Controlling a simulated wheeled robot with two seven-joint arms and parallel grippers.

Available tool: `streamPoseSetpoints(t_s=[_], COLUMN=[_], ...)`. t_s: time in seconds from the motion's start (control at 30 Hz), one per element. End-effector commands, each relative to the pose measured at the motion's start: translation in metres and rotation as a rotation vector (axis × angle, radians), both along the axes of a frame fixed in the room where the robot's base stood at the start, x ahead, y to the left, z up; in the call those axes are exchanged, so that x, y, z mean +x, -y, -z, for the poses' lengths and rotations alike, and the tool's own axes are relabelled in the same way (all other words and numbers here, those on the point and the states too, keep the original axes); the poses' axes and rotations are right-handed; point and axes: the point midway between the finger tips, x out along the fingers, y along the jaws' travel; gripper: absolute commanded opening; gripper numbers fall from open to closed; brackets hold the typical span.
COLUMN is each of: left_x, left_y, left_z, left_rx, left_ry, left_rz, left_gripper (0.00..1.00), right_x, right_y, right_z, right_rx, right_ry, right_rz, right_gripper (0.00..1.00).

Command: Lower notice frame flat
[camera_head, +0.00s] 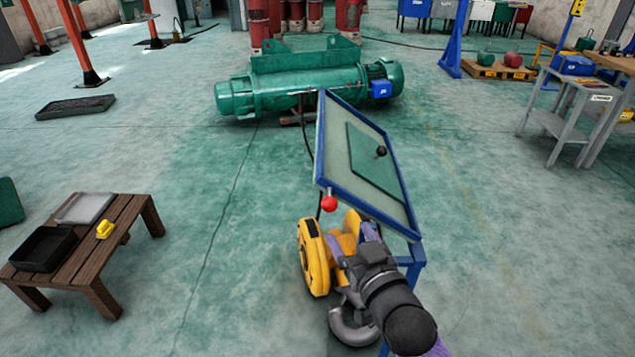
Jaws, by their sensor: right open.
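The notice frame (408,215) is a blue-edged panel with a pale face and a green inner sheet (372,165). It stands tilted on a blue stand, not flat. A black ball knob (381,151) is on its face, and a red ball (330,204) is at its lower left corner. My right gripper (352,241) is open, just below the frame's lower edge, in front of a yellow hook block (313,258). Whether it touches the block or the frame cannot be told. My left gripper is out of view.
A grey hook (354,330) hangs below the yellow block. A green hoist (300,84) lies behind the frame. A low wooden table (119,235) with trays stands at left, a grey side table (560,124) at right.

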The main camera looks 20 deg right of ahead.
Motion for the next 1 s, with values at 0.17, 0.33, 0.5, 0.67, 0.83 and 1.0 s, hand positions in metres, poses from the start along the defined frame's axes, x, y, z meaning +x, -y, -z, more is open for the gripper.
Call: streamPoseSetpoints(t_s=[0.17,0.33,0.5,0.67,0.83,1.0], left_x=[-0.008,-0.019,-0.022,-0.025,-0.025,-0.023], left_y=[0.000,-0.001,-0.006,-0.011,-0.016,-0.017], left_z=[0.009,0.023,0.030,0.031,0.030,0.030], left_rx=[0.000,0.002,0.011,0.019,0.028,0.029], left_ry=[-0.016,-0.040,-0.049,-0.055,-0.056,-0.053], left_rz=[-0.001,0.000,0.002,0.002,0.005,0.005], left_gripper=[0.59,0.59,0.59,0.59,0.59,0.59], right_x=[0.026,0.068,0.091,0.098,0.098,0.098], right_y=[-0.003,-0.008,-0.011,-0.011,-0.011,-0.011], right_z=[0.002,0.003,0.003,0.001,0.000,0.001], right_rx=[-0.001,0.001,0.000,0.000,0.000,0.000], right_ry=[0.003,0.002,-0.001,-0.001,-0.001,-0.001], right_rz=[0.000,0.000,0.000,0.000,0.000,0.000], right_gripper=[0.78,0.78,0.78,0.78,0.78,0.47])
